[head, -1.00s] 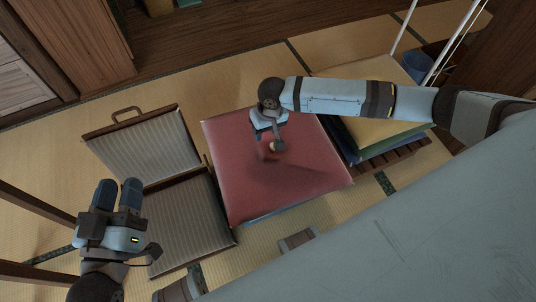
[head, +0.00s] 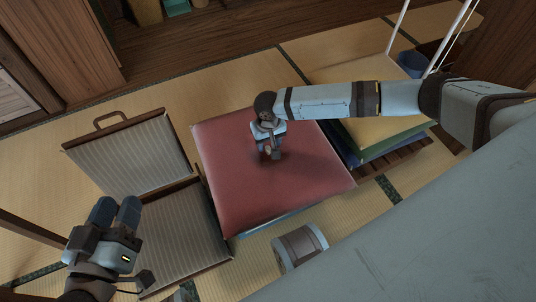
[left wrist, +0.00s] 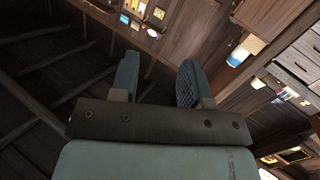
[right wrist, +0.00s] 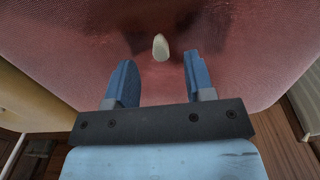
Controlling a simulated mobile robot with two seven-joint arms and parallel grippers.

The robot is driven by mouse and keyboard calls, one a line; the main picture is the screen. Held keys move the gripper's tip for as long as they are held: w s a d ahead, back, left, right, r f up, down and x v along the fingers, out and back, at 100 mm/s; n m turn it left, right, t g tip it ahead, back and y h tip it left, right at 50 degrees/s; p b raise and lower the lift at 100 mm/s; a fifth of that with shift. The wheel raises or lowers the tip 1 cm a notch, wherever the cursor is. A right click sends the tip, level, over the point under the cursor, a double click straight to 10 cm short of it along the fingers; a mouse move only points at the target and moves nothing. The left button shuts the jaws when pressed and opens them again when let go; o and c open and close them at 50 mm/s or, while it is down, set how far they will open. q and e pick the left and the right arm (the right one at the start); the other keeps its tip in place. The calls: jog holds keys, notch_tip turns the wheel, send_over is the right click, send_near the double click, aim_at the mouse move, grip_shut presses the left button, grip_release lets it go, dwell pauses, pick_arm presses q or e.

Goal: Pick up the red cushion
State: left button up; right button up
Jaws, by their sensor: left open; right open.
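The red cushion (head: 295,185) lies flat in the middle of the head view, on top of something blue (head: 262,226) that shows at its lower edge. A small pale tuft at its centre shows in the right wrist view, where the cushion (right wrist: 75,45) fills most of the picture. My right gripper (head: 270,154) is open and empty above the cushion, its fingers (right wrist: 158,80) to either side of the tuft as seen from the wrist. Whether the fingertips touch the cloth I cannot tell. My left gripper (head: 116,210) is open and empty at the lower left, pointing away from the cushion.
A striped folding floor chair (head: 130,160) stands left of the red cushion. A stack with a yellow cushion (head: 375,132) on top lies to the right on wooden slats. A blue bin (head: 410,64) is behind it. Bare tatami (head: 230,90) lies beyond the cushion.

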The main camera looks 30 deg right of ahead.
aim_at(268, 148)
notch_tip(268, 148, down, 4)
jog(key=shift+w+f+b, duration=0.1)
jog(key=shift+b, duration=1.1)
jog(key=shift+f, duration=0.1)
pick_arm(q)
jog(key=shift+w+a+f+m+t, duration=0.25)
jog(key=shift+w+a+m+t, duration=0.1)
jog(key=shift+w+m, duration=0.4)
pick_arm(e)
grip_shut()
pick_arm(q)
jog(key=shift+s, duration=0.1)
pick_arm(e)
jog(key=shift+r, duration=0.2)
